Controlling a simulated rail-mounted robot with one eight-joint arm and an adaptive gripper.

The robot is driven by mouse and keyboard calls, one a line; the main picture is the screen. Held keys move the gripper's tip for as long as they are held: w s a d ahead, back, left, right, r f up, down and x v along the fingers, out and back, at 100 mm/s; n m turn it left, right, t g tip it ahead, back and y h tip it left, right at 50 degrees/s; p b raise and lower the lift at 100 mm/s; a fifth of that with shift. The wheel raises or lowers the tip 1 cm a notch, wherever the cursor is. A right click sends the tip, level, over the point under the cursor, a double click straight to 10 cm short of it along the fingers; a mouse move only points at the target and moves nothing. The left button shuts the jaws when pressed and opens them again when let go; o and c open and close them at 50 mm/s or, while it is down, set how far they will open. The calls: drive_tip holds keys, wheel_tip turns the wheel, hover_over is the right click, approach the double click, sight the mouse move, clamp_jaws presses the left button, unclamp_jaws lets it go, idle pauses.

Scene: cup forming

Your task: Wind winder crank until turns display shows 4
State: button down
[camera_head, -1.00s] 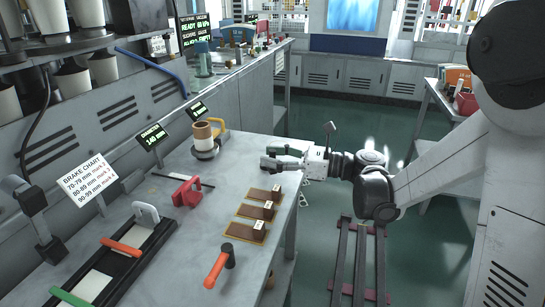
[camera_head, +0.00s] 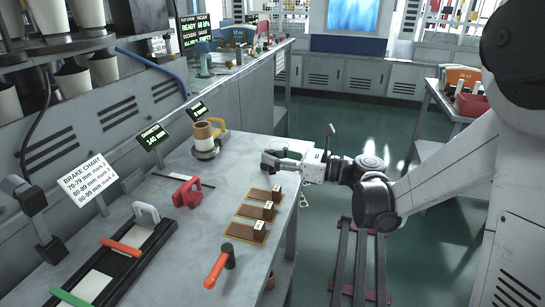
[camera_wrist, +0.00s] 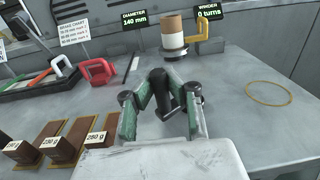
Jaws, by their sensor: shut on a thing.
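The winder stands at the back of the bench. It has a brown-and-white roll (camera_head: 203,131) on a round grey base and a yellow crank-like arm (camera_head: 218,125). In the wrist view the roll (camera_wrist: 172,28) and the yellow arm (camera_wrist: 203,28) are beyond my fingers. The winder display (camera_wrist: 208,13) reads 0 turns. My gripper (camera_head: 272,160) is over the bench's right edge, right of the winder and apart from its roll and yellow arm. Its green-padded fingers (camera_wrist: 162,97) are shut on a dark cylindrical thing (camera_wrist: 161,88), partly hidden; I cannot tell what it is.
Labelled brown blocks (camera_head: 263,212) lie at the bench's right edge. A red handled block (camera_head: 187,192), an orange-handled tool (camera_head: 216,268) and a black track (camera_head: 120,262) are further left. A thin yellow ring (camera_wrist: 268,93) lies on clear bench. The diameter display (camera_wrist: 136,20) reads 140 mm.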

drive_tip(key=m+t, duration=0.1)
drive_tip(key=a+m+t+h, duration=0.1)
drive_tip(key=m+t+h, duration=0.1)
drive_tip(key=t, duration=0.1)
drive_tip(key=shift+s+a, duration=0.2)
drive_tip(key=shift+a, duration=0.05)
drive_tip(key=shift+w+a+m+t+h, duration=0.1)
drive_tip(key=shift+a+m+t+h, duration=0.1)
drive_tip(key=shift+m+t+h, duration=0.3)
drive_tip(key=shift+w+a+m+t+h, duration=0.1)
drive_tip(key=shift+a+m+t+h, duration=0.05)
drive_tip(key=shift+m+t+h, duration=0.35)
drive_tip(key=c, duration=1.7)
unclamp_jaws()
drive_tip(key=v, duration=1.2)
drive_tip(key=shift+s+a, duration=0.15)
